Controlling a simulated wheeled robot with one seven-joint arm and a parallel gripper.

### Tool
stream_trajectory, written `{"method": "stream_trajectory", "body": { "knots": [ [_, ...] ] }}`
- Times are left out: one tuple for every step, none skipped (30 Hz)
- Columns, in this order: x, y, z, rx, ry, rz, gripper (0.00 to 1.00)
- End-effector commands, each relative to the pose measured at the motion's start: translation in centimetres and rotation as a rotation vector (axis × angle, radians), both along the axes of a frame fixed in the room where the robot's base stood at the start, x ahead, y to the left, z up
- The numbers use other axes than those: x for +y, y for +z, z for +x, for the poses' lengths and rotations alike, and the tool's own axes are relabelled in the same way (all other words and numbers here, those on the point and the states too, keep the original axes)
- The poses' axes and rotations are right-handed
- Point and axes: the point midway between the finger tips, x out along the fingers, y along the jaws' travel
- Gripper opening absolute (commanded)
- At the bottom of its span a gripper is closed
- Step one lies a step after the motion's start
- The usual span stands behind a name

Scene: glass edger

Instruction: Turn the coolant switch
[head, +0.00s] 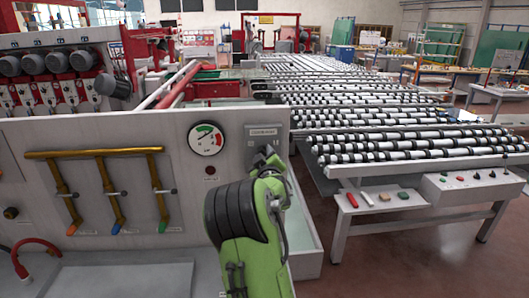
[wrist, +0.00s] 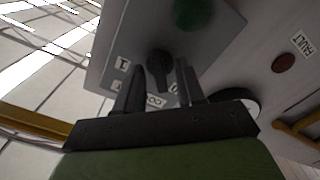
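The coolant switch is a dark knob (wrist: 160,69) on a grey panel plate (wrist: 225,28) in the wrist view. A small "I" label is beside it and a partly hidden label is below. In the head view the labelled plate (head: 264,133) is at the right end of the grey machine panel, and my gripper hides the knob. My gripper (head: 267,156) points at the plate's lower part. In the wrist view its two dark fingers stand apart, one on either side of the knob, with small gaps. I cannot tell how deep the knob sits between them.
A green button (wrist: 193,12) is above the knob in the wrist view. A dark red lamp (wrist: 285,62) labelled FAULT is to the right. In the head view a round gauge (head: 208,139) and yellow pipes (head: 92,153) are to the left, and a roller conveyor (head: 400,140) is to the right.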

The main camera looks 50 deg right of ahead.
Motion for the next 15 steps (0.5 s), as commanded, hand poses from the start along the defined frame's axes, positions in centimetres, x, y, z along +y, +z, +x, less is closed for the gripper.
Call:
{"method": "stream_trajectory", "body": {
  "knots": [
    [-0.15,0.03,0.15,0.0,-0.001,-0.001,0.38],
    [-0.18,0.01,0.18,0.001,0.0,-0.001,0.38],
    [-0.2,-0.04,0.19,0.0,0.0,0.0,0.38],
    [-0.19,-0.06,0.19,0.001,-0.001,0.0,0.38],
    [-0.18,-0.07,0.18,0.001,-0.001,0.0,0.38],
    [-0.18,-0.09,0.18,0.001,-0.001,0.0,0.38],
    [-0.18,-0.09,0.18,0.0,0.0,0.0,0.38],
    [-0.16,-0.09,0.18,0.0,0.0,0.0,0.37],
    [-0.16,-0.09,0.17,0.0,0.0,0.0,0.31],
    [-0.16,-0.09,0.17,0.0,0.0,0.0,0.26],
    [-0.15,-0.09,0.17,0.0,0.0,0.0,0.21],
    [-0.15,-0.09,0.16,0.0,0.0,0.0,0.15],
    [-0.15,-0.09,0.16,0.0,0.0,0.0,0.11],
    [-0.15,-0.09,0.16,0.0,0.0,0.0,0.06],
    [-0.15,-0.09,0.16,0.0,0.0,0.0,0.0]
  ]
}}
